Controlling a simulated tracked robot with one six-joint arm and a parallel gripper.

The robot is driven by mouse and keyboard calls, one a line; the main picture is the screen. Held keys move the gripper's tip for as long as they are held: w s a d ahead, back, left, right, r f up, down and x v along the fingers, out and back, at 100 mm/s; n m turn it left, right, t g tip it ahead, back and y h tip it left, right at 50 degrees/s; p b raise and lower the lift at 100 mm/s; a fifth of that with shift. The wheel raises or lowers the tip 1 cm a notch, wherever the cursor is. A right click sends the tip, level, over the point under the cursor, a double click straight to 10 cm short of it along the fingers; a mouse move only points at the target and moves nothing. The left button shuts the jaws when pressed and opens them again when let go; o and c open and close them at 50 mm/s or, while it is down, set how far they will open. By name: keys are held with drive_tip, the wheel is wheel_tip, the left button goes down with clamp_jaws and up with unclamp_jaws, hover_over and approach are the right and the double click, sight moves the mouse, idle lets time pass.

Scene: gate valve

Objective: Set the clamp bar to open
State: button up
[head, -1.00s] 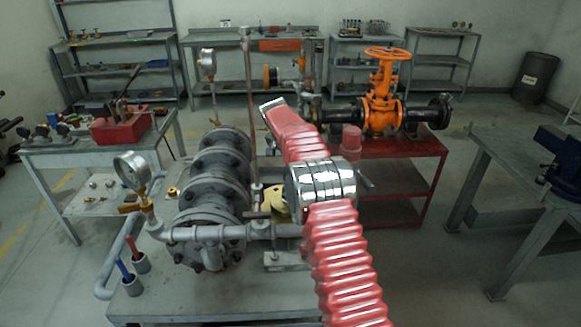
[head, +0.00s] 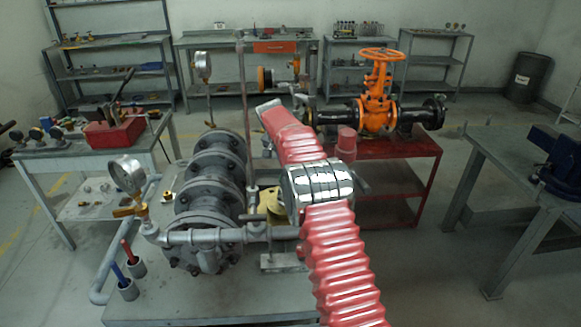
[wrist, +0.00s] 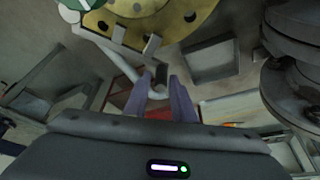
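A yellow flange (wrist: 165,22) with bolt holes fills the top of the wrist view. A grey metal bar (wrist: 112,45) with short upright tabs runs along its lower edge; I take it for the clamp bar but cannot be sure. A small dark end piece (wrist: 161,73) lies just beyond my fingertips, close to the gap. My gripper (wrist: 161,84) has its two purple-grey fingers apart with nothing clearly held between them. I cannot tell whether they touch the bar. In the head view the yellow flange (head: 268,201) is partly hidden by my red arm, and my gripper is hidden.
Dark grey stacked flanges (head: 215,165) stand left of the yellow flange; similar ones (wrist: 295,70) are close at the wrist view's right. A pressure gauge (head: 128,173) and pipe are nearby. An orange valve (head: 378,100) stands on a red bench (head: 400,149) behind.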

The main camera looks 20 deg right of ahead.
drive_tip(key=v, duration=1.3)
drive_tip(key=shift+s+r, duration=0.15)
